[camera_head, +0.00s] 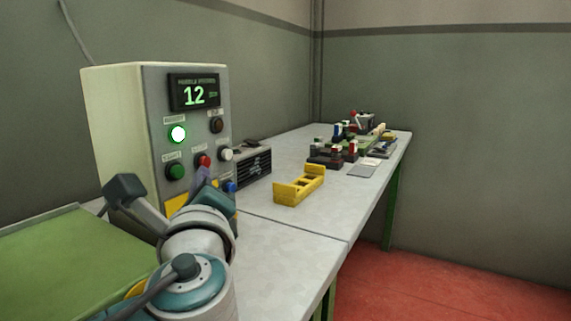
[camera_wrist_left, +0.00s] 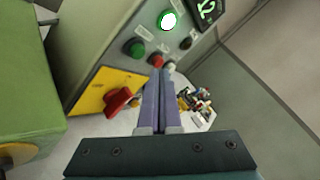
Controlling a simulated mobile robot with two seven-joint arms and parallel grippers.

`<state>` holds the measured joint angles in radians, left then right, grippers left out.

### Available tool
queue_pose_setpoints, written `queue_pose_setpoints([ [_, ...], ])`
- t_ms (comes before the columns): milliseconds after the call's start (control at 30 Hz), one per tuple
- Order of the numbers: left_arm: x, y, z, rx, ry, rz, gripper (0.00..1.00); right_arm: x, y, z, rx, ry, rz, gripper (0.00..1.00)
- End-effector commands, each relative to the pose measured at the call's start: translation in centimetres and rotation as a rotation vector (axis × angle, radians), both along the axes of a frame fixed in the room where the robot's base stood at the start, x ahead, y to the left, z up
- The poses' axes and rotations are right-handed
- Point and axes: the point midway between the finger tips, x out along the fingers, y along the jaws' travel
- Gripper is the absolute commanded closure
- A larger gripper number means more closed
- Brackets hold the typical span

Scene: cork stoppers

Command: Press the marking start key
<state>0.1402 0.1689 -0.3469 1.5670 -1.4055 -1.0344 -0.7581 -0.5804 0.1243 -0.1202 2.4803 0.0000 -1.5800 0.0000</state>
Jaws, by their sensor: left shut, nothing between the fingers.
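A control box (camera_head: 140,115) stands on the bench, with a display (camera_head: 194,93) reading 12. A green key (camera_head: 176,171) is on its front, under a small label that seems to read START; it also shows in the left wrist view (camera_wrist_left: 135,47). A red key (camera_head: 204,160) sits to its right, also in the left wrist view (camera_wrist_left: 156,61). My left gripper (camera_head: 204,172) is shut and empty in front of the panel, its tips just below the red key in the head view. In the left wrist view the fingers (camera_wrist_left: 159,84) point at the panel. I cannot tell whether they touch it.
A lamp (camera_head: 178,134) glows green-white above the green key. White (camera_head: 225,154) and blue (camera_head: 230,186) buttons are to the right. A red rotary switch (camera_wrist_left: 117,101) sits on a yellow plate. A yellow holder (camera_head: 299,185) and a dark slotted unit (camera_head: 254,167) stand on the bench.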

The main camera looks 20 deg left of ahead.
Motion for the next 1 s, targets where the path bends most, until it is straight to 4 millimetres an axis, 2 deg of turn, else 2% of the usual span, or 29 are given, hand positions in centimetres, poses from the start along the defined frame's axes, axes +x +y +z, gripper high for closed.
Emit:
queue_pose_setpoints([
  [267, 0.1, 1.7, 0.0, -0.001, -0.001, 0.000, 1.00, 0.0, 0.0, 0.1, 0.000, -0.001, 0.000, 0.45],
  [1000, 0.1, 1.7, 0.0, -0.002, -0.001, 0.000, 1.00, 0.0, 0.2, 0.1, 0.006, -0.001, -0.004, 0.45],
])
